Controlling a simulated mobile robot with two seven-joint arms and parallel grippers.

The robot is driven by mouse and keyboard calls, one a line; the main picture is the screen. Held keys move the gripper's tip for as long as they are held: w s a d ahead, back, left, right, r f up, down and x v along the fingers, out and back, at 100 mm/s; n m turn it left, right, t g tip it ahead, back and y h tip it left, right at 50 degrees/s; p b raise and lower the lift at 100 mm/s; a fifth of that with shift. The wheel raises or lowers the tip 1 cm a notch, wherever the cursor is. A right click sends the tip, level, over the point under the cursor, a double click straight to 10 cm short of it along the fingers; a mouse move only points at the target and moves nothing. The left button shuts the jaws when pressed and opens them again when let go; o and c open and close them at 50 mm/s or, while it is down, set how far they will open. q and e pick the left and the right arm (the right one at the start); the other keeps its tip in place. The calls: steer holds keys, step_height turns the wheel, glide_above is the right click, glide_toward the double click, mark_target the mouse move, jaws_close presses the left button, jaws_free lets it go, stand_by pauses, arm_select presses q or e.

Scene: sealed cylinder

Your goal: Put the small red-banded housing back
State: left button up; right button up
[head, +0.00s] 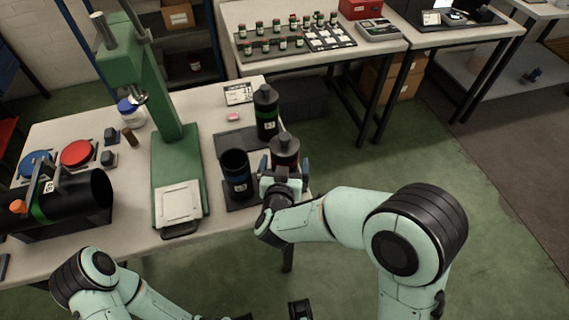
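A dark capped cylindrical housing (285,149) stands upright at the table's right edge. Its lower part and any band are hidden behind my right gripper, so I cannot confirm its colour. My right gripper (285,172) has its fingers on either side of this housing; whether they press on it or stand apart is unclear. A blue-banded housing (235,176), open at the top, stands just left of it on a dark pad (240,204). A taller green-banded housing (266,115) stands behind. My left arm is at the bottom, its gripper mostly cut off by the frame.
A green press (165,105) stands mid-table. A large black cylinder with a green band (84,199) lies at the left. Red (79,153) and blue (37,163) discs lie behind it. A pink item (233,118) is near the dark mat (234,142). A back table holds several small bottles.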

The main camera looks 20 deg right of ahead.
steer(key=shift+r, duration=0.1)
steer(key=shift+s+a+r, duration=0.1)
steer(key=shift+s+r, duration=0.1)
steer(key=p+v, duration=0.1)
steer(key=v, duration=1)
steer(key=shift+s+p, duration=0.25)
steer(key=shift+p, duration=0.15)
steer(key=shift+a+r, duration=0.1)
steer(key=shift+a, duration=0.05)
